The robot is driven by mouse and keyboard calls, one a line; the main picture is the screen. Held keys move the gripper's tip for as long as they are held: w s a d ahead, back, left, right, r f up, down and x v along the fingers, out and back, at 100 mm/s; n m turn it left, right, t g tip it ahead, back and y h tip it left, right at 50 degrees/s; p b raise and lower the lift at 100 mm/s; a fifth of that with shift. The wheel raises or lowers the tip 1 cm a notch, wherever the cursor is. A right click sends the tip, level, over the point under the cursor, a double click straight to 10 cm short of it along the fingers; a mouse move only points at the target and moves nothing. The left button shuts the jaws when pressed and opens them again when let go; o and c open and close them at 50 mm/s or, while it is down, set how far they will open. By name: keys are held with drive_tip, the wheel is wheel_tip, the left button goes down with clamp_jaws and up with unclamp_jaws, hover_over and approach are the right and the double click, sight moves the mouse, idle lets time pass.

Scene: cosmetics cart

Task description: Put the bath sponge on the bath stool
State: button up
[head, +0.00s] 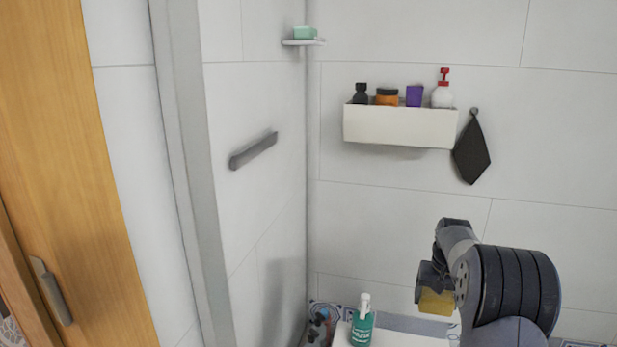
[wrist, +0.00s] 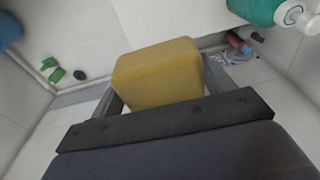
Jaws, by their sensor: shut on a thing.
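My gripper (head: 432,282) is shut on a yellow bath sponge (head: 436,301). In the wrist view the sponge (wrist: 158,74) sits between the two fingers of my gripper (wrist: 160,92) and fills the middle of the view. In the head view the sponge hangs below the gripper, above a white surface (head: 410,326) at the bottom edge. That surface may be the bath stool, but only part of it shows and my arm hides some of it.
A green pump bottle (head: 362,328) stands left of the sponge at the bottom; it also shows in the wrist view (wrist: 258,10). A white wall shelf (head: 400,127) holds several bottles. A dark cloth (head: 471,150) hangs beside it. A wooden door (head: 65,150) is at left.

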drive_tip(key=s+a+f+n+b, duration=0.1)
drive_tip(key=s+a+f+b, duration=0.1)
drive_tip(key=s+a+f, duration=0.3)
drive_tip(key=s+a+f+n+b, duration=0.1)
drive_tip(key=s+a+b, duration=0.15)
drive_tip(key=a, duration=0.45)
drive_tip(key=s+a+f+n+b, duration=0.1)
drive_tip(key=s+a+f+b, duration=0.1)
drive_tip(key=s+a+f, duration=0.3)
wheel_tip(320, 180, up, 20)
drive_tip(key=s+p, duration=0.2)
drive_tip(key=p, duration=2.7)
drive_tip(key=shift+a, duration=0.4)
drive_tip(key=shift+d, duration=0.1)
